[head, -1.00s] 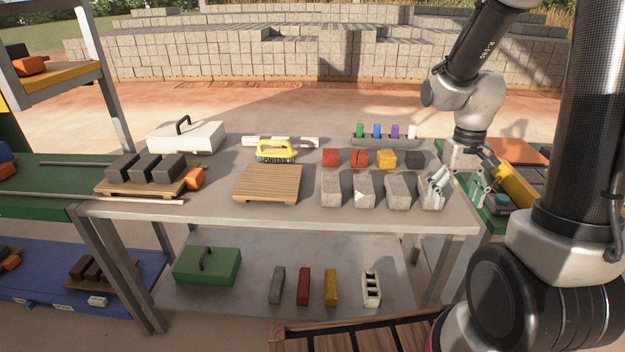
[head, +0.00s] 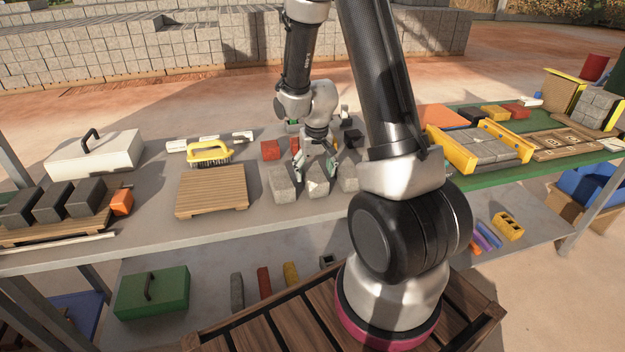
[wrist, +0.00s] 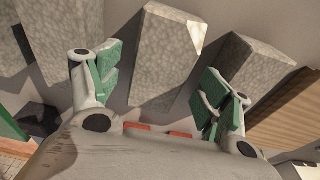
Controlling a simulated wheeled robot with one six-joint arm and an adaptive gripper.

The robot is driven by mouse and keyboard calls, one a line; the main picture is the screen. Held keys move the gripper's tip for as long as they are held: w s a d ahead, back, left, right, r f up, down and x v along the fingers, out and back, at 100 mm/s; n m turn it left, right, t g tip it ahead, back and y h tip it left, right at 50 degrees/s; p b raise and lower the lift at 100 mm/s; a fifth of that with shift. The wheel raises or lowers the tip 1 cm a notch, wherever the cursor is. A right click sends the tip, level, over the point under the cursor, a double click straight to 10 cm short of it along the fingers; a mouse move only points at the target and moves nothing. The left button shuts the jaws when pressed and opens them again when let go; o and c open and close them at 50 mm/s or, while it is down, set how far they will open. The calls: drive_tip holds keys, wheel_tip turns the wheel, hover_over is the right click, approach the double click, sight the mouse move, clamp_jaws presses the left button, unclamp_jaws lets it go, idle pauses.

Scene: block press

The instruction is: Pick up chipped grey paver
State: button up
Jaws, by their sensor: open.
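The chipped grey paver (head: 318,186) stands in a row of grey pavers on the table. In the wrist view the chipped grey paver (wrist: 166,62) shows a pale triangular chip at one corner of its top. My gripper (head: 316,170) is open just above this paver. In the wrist view my gripper (wrist: 160,88) has one green-padded finger on each side of it, with gaps between. The gripper holds nothing. I cannot tell how far down the fingertips reach beside the paver.
A plain grey paver (head: 282,184) stands close on the left and another (head: 348,178) close on the right, partly hidden by my arm. A red block (head: 270,150) is behind the row. A slatted wooden board (head: 212,192) and a yellow brush (head: 209,152) lie to the left.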

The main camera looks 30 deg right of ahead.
wheel_tip(320, 180, down, 3)
drive_tip(key=shift+w+d+r, duration=0.1)
drive_tip(key=shift+w+r, duration=0.05)
drive_tip(key=shift+r, duration=0.05)
clamp_jaws()
idle(0.3)
